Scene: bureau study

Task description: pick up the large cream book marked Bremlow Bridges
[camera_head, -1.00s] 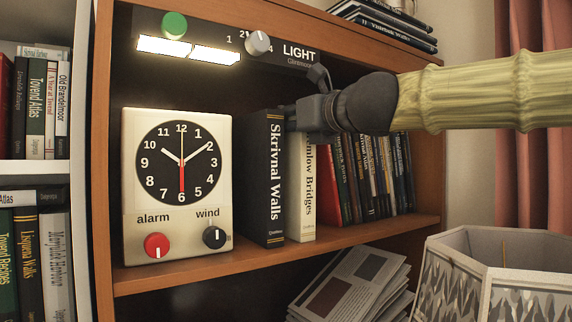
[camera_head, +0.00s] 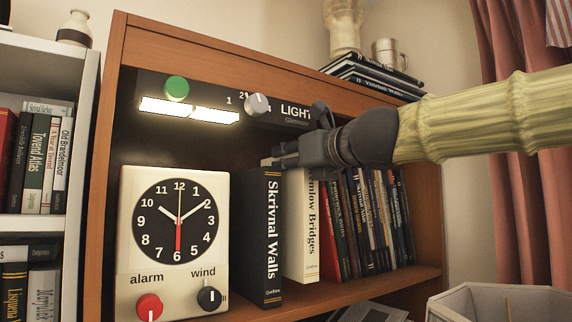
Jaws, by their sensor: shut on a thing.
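The large cream book (camera_head: 298,235) stands upright in the cabinet, between the black Skrivnal Walls book (camera_head: 259,240) and a red book (camera_head: 329,235). Its spine shows "mlow Bridges"; the start of the title is hidden. My gripper (camera_head: 284,156) reaches in from the right and is shut on the cream book at its top. The fingers partly hide that top edge. The book's lower edge appears a little above the shelf board.
A cream clock (camera_head: 130,265) with knobs stands left of the black book. Several thin books (camera_head: 375,225) fill the right side. The light panel (camera_head: 215,100) and cabinet top edge are close above my gripper. A pale faceted container (camera_head: 500,300) is at lower right.

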